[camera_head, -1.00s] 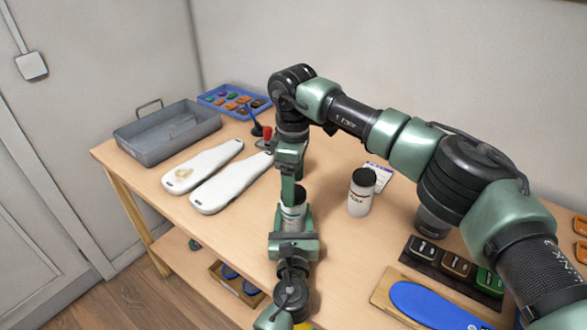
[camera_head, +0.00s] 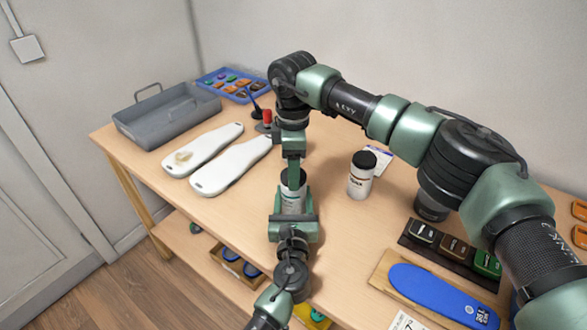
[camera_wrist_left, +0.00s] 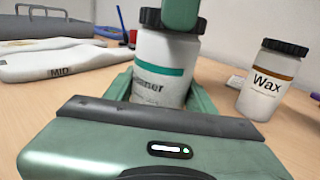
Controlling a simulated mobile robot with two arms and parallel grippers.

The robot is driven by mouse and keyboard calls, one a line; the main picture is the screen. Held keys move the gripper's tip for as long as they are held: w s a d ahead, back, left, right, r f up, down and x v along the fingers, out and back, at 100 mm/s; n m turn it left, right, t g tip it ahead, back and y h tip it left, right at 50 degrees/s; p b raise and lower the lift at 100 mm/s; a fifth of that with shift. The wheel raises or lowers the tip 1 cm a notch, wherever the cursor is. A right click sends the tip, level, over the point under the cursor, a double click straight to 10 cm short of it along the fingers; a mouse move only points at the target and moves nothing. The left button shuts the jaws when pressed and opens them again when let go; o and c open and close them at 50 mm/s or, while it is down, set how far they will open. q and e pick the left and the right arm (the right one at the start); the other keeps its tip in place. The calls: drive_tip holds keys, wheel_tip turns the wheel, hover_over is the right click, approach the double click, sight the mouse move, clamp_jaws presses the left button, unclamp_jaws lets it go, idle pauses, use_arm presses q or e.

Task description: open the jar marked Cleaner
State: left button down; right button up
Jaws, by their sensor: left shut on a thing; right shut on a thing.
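The Cleaner jar (camera_head: 292,201) is a white jar with a dark lid (camera_head: 301,179), upright at the table's middle. In the left wrist view its label (camera_wrist_left: 150,88) has a teal band and reads "aner", the rest hidden. My left gripper (camera_head: 293,208) is shut around the jar's body from the near side. My right gripper (camera_head: 293,176) comes down from above and is shut on the lid, a green finger covering part of it. The lid (camera_wrist_left: 150,17) still sits on the jar in the left wrist view.
A Wax jar (camera_head: 361,176) stands to the right; it also shows in the left wrist view (camera_wrist_left: 262,88). Two white insole forms (camera_head: 232,165) and a grey tray (camera_head: 165,122) lie left. A blue insole (camera_head: 430,292) lies at the right front.

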drive_tip(key=n, duration=1.4)
drive_tip(key=shift+r+n, duration=0.1)
drive_tip(key=shift+n, duration=0.2)
drive_tip(key=n, duration=0.6)
drive_tip(key=shift+w, duration=0.1)
drive_tip(key=n, duration=2.6)
drive_tip(key=shift+r, duration=0.1)
drive_tip(key=n, duration=0.4)
drive_tip(key=shift+n, duration=0.3)
drive_tip(key=shift+r, duration=0.1)
drive_tip(key=shift+r, duration=1)
